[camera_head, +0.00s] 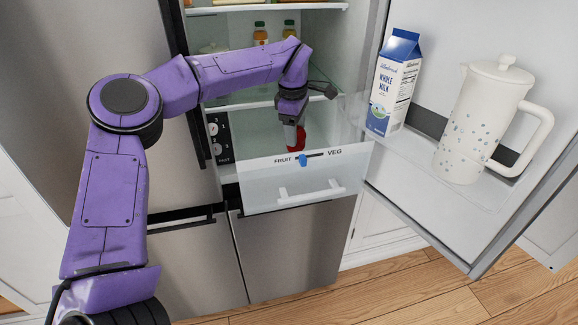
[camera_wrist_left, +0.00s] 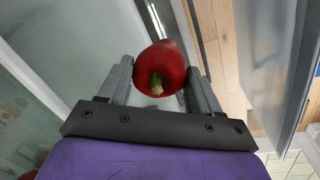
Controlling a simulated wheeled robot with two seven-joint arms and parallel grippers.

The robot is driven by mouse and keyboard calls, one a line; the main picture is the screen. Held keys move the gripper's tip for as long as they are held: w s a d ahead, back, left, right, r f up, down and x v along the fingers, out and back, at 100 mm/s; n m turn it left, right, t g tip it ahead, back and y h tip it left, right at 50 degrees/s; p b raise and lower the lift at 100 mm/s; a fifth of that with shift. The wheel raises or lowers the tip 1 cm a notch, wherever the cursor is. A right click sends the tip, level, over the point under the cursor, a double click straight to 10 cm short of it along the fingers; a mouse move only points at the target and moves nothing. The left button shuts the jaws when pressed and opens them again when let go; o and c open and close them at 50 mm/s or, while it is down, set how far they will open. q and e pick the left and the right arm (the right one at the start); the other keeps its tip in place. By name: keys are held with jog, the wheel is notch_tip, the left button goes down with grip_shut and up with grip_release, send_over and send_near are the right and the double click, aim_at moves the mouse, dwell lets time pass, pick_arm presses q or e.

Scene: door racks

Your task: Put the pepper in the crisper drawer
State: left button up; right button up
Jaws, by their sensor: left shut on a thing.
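A red pepper (camera_wrist_left: 163,62) with a green stem sits between the two fingers of my left gripper (camera_wrist_left: 160,85) in the left wrist view. In the head view my left gripper (camera_head: 292,126) points down, shut on the pepper (camera_head: 299,140), just behind the drawer's front. The crisper drawer (camera_head: 292,193) is pulled out, with a clear front, a white handle and a FRUIT/VEG slider. The drawer front hides part of what is behind it, so I cannot tell how deep the pepper hangs. My right gripper is not in view.
The fridge door stands open at the right, its shelf holding a milk carton (camera_head: 394,82) and a white pitcher (camera_head: 485,122). Glass shelves with bottles (camera_head: 261,34) lie above and behind the drawer. Wooden floor (camera_head: 400,290) is clear below.

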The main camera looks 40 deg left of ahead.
pick_arm(q)
notch_tip(320, 180, down, 9)
jog(key=shift+r+p, duration=0.1)
jog(key=shift+p, duration=0.2)
jog(key=o, duration=1)
jog(key=shift+o, duration=0.2)
jog(key=r, duration=0.4)
jog(key=s+r, duration=0.1)
jog(key=r, duration=0.7)
jog(key=shift+s+d, duration=0.25)
jog(key=shift+s, duration=0.15)
